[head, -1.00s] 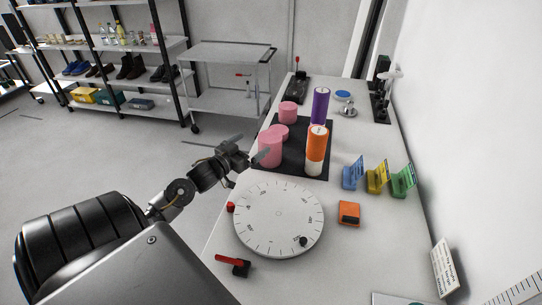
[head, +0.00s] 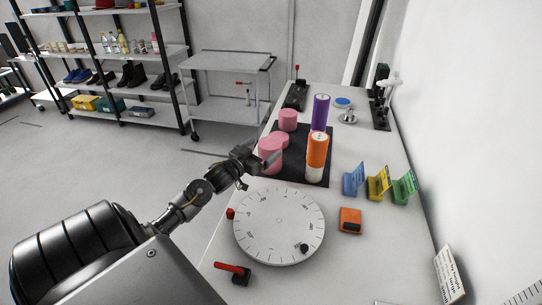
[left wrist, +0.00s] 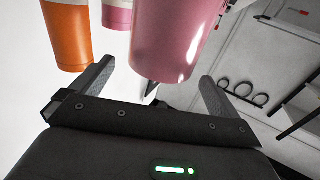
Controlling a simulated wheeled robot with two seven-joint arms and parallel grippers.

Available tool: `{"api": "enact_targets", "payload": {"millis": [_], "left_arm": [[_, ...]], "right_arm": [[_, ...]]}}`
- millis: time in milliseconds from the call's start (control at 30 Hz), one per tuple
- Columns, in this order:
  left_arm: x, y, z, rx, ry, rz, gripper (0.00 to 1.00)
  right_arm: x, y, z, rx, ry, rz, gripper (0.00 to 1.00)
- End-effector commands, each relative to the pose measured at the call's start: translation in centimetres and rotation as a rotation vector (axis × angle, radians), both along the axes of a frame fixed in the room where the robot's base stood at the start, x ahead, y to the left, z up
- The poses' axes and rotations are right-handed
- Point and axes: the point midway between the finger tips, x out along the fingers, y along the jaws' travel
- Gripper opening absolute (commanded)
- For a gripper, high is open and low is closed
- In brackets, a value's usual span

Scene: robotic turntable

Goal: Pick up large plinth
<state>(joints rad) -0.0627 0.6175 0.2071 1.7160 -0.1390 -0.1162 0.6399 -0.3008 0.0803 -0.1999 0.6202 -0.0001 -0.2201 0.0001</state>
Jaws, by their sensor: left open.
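Pink cylinders stand on a black mat (head: 318,178). The nearest and largest-looking, which I take as the large plinth (head: 270,157), is upright at the mat's left front. Smaller pink cylinders (head: 288,119) stand behind it. My left gripper (head: 256,160) is open and empty, at the left side of the large plinth. In the left wrist view the large plinth (left wrist: 168,38) shows ahead, between the lines of the two open fingers (left wrist: 155,82). I cannot tell whether the fingertips reach around it. My right gripper is out of view.
An orange-and-white cylinder (head: 317,150) and a purple one (head: 320,112) stand right of the pink ones. A round white dial turntable (head: 278,228) lies in front. Blue, yellow and green holders (head: 376,187) and an orange box (head: 350,220) are at the right.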

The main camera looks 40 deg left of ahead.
Motion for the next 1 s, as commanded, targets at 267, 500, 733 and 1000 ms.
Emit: {"api": "enact_targets", "payload": {"millis": [267,500,733,1000], "left_arm": [[3.8,0.3,0.2,-0.001,-0.001,0.001,1.00],[5.1,0.3,-0.1,0.001,0.000,0.000,1.00],[5.1,0.3,-0.1,0.001,0.000,0.000,0.90],[5.1,0.3,-0.1,0.000,0.000,0.000,0.54]], "right_arm": [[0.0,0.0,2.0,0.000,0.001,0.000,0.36],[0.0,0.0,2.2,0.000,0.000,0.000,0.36],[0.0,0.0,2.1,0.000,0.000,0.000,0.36],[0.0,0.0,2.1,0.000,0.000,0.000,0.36]]}}
